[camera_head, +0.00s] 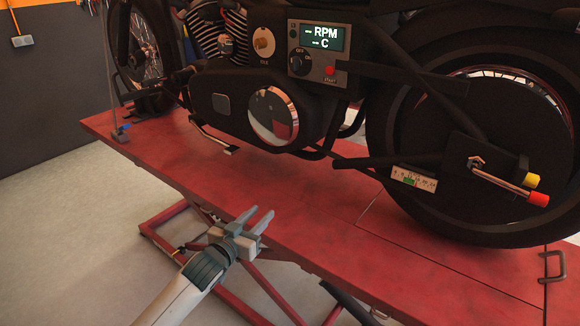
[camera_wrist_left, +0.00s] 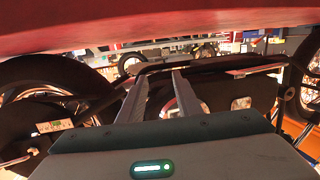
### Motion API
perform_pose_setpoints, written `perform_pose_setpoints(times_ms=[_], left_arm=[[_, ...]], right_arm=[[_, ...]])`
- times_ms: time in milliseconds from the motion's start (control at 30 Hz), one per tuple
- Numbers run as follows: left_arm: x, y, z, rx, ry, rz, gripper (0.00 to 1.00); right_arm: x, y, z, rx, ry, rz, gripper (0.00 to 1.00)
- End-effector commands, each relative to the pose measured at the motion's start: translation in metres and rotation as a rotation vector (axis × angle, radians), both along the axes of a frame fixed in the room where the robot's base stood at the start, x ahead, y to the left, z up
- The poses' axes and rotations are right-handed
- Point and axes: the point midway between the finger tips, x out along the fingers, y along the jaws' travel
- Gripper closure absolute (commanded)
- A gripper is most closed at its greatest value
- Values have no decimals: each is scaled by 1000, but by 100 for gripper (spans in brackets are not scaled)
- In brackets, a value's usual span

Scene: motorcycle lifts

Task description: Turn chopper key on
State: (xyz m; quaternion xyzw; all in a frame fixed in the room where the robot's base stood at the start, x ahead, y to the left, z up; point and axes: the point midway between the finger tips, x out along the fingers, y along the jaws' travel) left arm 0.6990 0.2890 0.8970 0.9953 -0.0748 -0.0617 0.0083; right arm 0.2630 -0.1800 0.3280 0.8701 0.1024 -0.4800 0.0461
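The black chopper (camera_head: 215,100) stands on the red lift. Its control panel (camera_head: 318,72) has a lit display (camera_head: 322,37) reading "-- RPM" and "-- C". Below the display is a dark round switch (camera_head: 300,64) with an "OFF" label above it; its exact setting is too small to tell. My left gripper (camera_head: 258,216) is open and empty, low in front of the lift, well below the panel and touching nothing. Its two fingers are apart in the left wrist view (camera_wrist_left: 160,95). My right gripper is not in view.
The red lift platform (camera_head: 290,215) spans the space between my left gripper and the bike. A brass knob (camera_head: 264,42) is left of the panel. Pegs with yellow and red tips (camera_head: 538,199) stick out near the rear wheel. Open floor (camera_head: 60,230) lies at left.

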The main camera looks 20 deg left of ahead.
Motion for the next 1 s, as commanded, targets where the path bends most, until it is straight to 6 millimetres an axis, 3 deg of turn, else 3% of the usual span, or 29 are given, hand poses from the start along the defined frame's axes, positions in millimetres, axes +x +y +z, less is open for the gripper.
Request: perform_pose_setpoints(times_ms=[33,100,200,300,400,600,1000], left_arm=[[16,6,51,-8,-86,-17,69],[30,11,109,-33,-190,-48,69],[41,16,181,-60,-313,-94,69],[44,19,236,-81,-406,-136,69],[44,22,271,-94,-465,-166,69],[43,24,296,-104,-506,-190,69],[45,23,296,-104,-505,-189,69]], right_arm=[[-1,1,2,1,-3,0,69],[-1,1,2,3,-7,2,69],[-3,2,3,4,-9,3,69],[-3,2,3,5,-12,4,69],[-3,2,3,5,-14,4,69],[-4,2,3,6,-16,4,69],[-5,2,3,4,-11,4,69]])
